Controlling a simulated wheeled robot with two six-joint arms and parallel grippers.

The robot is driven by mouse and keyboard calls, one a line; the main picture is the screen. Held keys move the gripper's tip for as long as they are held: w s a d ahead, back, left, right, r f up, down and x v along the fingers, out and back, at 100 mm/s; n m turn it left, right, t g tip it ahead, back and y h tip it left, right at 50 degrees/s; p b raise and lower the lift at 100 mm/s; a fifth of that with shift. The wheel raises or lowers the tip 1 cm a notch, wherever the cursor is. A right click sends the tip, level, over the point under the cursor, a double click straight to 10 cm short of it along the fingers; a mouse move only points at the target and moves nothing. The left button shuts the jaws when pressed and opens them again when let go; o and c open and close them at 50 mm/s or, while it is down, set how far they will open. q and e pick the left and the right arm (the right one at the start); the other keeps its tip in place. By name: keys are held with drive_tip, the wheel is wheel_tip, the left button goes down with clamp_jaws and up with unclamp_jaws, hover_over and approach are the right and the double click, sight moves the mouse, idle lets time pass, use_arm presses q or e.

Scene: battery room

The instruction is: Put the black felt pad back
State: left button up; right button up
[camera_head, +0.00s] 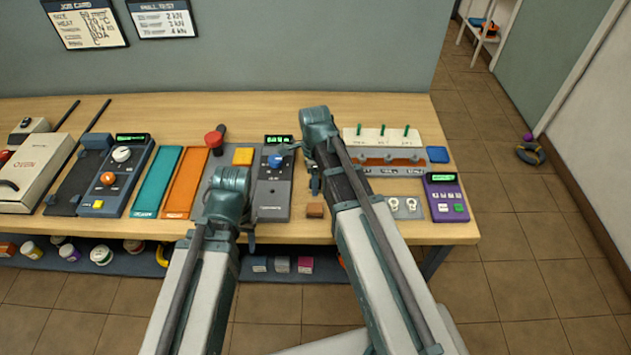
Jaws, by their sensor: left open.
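I cannot make out a black felt pad for certain in the head view. A dark flat board (75,175) lies at the left of the bench, beside a press-like device. My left gripper (232,222) is open above the bench's front edge, in front of the grey plate (212,172); its fingers are mostly hidden by the wrist. My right gripper (314,178) points down over the bench, between the grey meter and the rack with green pegs. Its fingertips are small and partly hidden, so its opening and any held thing cannot be told.
The wooden bench (370,232) holds a teal tray (157,180), an orange tray (186,182), a grey meter (274,195), a small brown block (315,210), a pegged rack (383,150) and a purple meter (446,197). Jars (102,255) stand on the low shelf.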

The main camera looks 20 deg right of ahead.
drive_tip(key=shift+o, duration=1)
wheel_tip(320, 180, up, 12)
drive_tip(key=r+p, duration=0.1)
drive_tip(key=p, duration=1.1)
drive_tip(key=s+a+n, duration=0.5)
drive_tip(key=s+n, duration=0.2)
drive_tip(key=n, duration=0.5)
drive_tip(key=s+a+n+h, duration=0.1)
drive_tip(key=s+a+n, duration=0.4)
drive_tip(key=n, duration=0.8)
drive_tip(key=shift+s+a+f, duration=0.25)
drive_tip(key=shift+s, duration=0.9)
